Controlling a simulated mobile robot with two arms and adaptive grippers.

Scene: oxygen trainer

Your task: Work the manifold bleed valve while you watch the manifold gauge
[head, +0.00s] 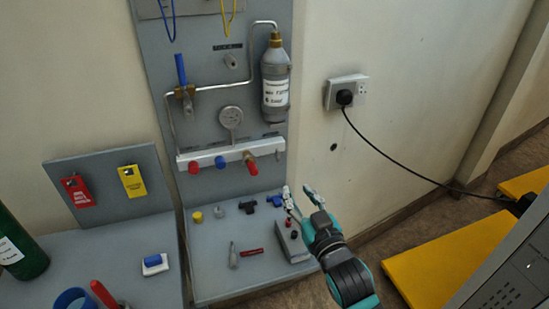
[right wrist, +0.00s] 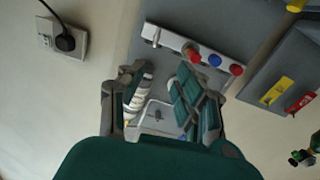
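The white manifold bar (head: 215,154) runs across the grey panel, with red, blue and red knobs along its front; it also shows in the right wrist view (right wrist: 172,39). A small grey fitting (head: 278,154) sits at its right end; I cannot tell whether it is the bleed valve. The round manifold gauge (head: 231,117) is above the bar; its needle is too small to read. My right gripper (head: 299,193) is open and empty, below and right of the bar, apart from it. Its spread fingers also show in the right wrist view (right wrist: 160,85). My left gripper is out of view.
A grey cylinder (head: 275,88) hangs above the manifold's right end. The shelf (head: 210,265) below holds small fittings and a grey box (head: 291,243) near my right gripper. A wall socket (head: 345,92) with a black cable (head: 395,163) is to the right.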

